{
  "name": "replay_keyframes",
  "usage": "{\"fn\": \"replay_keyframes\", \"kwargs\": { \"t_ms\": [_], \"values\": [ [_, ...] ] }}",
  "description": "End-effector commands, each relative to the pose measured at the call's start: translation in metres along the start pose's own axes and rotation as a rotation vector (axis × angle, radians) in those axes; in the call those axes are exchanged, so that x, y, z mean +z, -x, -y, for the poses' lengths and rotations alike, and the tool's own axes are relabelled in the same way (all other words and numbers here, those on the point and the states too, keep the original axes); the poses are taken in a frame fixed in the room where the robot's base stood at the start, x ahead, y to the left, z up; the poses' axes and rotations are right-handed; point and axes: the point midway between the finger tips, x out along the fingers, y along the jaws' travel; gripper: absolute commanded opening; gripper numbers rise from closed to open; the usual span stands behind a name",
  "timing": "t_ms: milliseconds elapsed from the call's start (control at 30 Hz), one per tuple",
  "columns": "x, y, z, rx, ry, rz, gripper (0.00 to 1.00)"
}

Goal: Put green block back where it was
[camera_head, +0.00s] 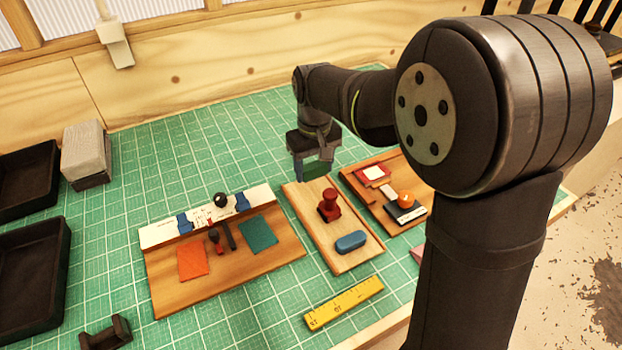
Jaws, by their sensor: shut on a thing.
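My gripper (315,155) is in the upper middle, at the far end of the middle wooden board (336,252). It is shut on the green block (317,169), a dark green piece that shows just below it. The gripper hides the block's upper part. I cannot tell whether the block touches the board or hangs above it. On the same board a red knobbed piece (329,205) stands in the middle and a blue rounded block (350,241) lies towards the near end.
A left board carries an orange square (193,261), a teal square (258,234) and a white strip (160,234). A right board holds an orange ball (406,199). A yellow ruler (344,303) lies in front. Black trays (30,275) stand at left. The mat behind the left board is clear.

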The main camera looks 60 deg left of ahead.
Motion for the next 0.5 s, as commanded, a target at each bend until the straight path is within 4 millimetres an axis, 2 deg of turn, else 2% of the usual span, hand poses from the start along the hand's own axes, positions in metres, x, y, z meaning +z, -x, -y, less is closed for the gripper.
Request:
{"fn": "replay_keyframes", "kwargs": {
  "t_ms": [167, 400, 500],
  "values": [
    [-0.006, -0.008, 0.006, 0.000, 0.000, -0.001, 0.40],
    [-0.005, -0.040, 0.005, 0.000, -0.001, 0.002, 0.40],
    [-0.005, -0.045, 0.005, 0.001, -0.001, -0.001, 0.40]
  ]
}}
